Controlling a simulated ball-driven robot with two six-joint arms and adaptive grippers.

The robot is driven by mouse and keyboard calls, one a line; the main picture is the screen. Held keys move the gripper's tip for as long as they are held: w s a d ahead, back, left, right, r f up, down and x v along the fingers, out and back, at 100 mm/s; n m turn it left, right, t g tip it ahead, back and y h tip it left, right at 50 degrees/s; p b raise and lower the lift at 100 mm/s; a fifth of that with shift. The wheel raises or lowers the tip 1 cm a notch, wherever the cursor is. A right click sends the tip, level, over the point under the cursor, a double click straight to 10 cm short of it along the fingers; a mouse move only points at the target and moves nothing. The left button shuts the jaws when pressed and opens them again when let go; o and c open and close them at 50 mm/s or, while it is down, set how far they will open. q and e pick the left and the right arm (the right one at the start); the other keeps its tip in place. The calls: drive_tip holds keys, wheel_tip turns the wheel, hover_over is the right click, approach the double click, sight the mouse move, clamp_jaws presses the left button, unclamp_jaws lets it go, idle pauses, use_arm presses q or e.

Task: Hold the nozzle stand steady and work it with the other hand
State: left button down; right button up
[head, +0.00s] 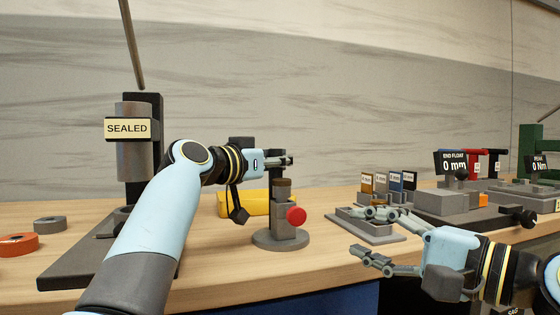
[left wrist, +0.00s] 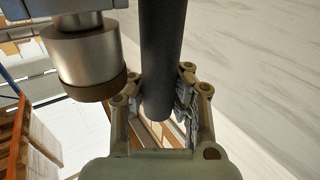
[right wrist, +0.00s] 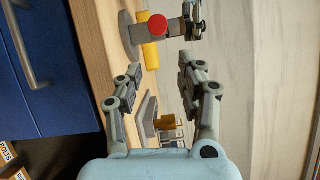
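The nozzle stand (head: 281,239) stands upright on the bench, with a round grey base, a grey body, a red knob (head: 296,215) on its right side and a dark post behind. My left gripper (head: 287,160) is at the top of the stand. In the left wrist view its fingers close around the dark post (left wrist: 162,60); a silver cylinder with a brown rim (left wrist: 88,58) is beside it. My right gripper (head: 366,235) is open and empty, right of the stand and apart from it. The red knob also shows in the right wrist view (right wrist: 157,25), beyond the open fingers (right wrist: 159,82).
A yellow block (head: 230,204) lies behind the stand. A tall fixture labelled SEALED (head: 133,155) stands left, with orange (head: 18,245) and grey (head: 50,223) rings nearby. A grey tray (head: 385,236) with labelled tabs is behind my right gripper. Bench space between stand and tray is clear.

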clamp_jaws()
idle(1.4)
